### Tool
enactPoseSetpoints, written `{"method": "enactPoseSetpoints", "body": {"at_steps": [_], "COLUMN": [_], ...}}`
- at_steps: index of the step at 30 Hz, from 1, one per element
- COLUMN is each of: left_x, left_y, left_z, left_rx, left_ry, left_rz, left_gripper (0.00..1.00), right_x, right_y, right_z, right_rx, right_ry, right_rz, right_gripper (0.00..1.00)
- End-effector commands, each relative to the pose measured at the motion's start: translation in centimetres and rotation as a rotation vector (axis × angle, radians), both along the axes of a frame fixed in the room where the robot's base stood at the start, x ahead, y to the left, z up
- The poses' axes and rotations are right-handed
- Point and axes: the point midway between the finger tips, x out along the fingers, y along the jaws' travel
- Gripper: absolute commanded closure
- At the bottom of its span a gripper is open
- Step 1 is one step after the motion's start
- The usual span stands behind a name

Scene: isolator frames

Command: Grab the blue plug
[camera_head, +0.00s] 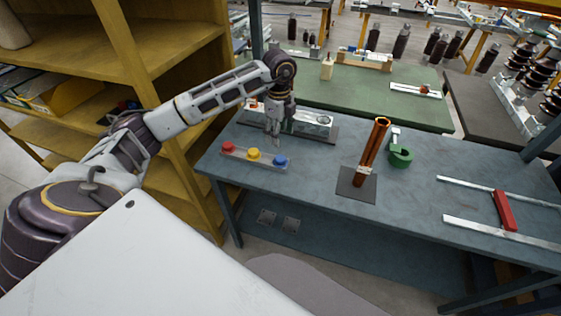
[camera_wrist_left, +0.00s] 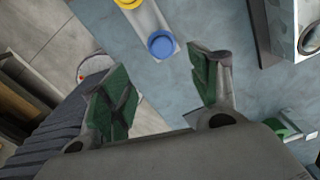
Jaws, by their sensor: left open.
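The blue plug (camera_head: 280,161) is a small round cap at the right end of a light strip (camera_head: 240,154) on the blue-grey table. A yellow plug (camera_head: 253,154) and a red plug (camera_head: 228,147) sit on the same strip. My left gripper (camera_head: 274,138) points down just above and behind the strip in the head view, apart from the plugs. In the left wrist view, the blue plug (camera_wrist_left: 161,44) lies beyond the open, empty fingers (camera_wrist_left: 160,90), and part of the yellow plug (camera_wrist_left: 128,3) shows at the top edge. My right gripper is not in view.
Behind my left gripper stands a metal fixture (camera_head: 312,120). To the right are a copper-coloured upright piece (camera_head: 372,150) on a dark plate (camera_head: 356,186), a green clamp (camera_head: 400,156) and a red-barred rail frame (camera_head: 504,210). Wooden shelves (camera_head: 180,50) stand left of the table.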

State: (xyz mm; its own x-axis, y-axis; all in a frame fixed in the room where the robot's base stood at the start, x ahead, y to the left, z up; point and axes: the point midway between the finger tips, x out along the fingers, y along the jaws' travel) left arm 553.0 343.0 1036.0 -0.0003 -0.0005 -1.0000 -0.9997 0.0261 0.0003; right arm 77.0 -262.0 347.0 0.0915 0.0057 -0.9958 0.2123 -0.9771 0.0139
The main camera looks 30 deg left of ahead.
Motion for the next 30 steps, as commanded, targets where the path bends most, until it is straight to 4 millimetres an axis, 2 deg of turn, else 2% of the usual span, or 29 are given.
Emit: {"method": "enactPoseSetpoints", "body": {"at_steps": [9,15,30], "left_x": [-0.1,0.0,0.0], "left_y": [0.0,0.0,0.1], "left_z": [-4.2,-6.0,-6.6], "left_rx": [0.001,0.0,0.0], "left_ry": [0.003,0.001,0.001], "left_rz": [0.001,0.001,0.0], "left_gripper": [0.39,0.39,0.39], "right_x": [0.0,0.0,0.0], "right_y": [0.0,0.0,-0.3], "right_z": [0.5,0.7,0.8], "right_rx": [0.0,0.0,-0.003], "right_ry": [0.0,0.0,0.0], "right_rz": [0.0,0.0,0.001], "right_gripper": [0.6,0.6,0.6]}}
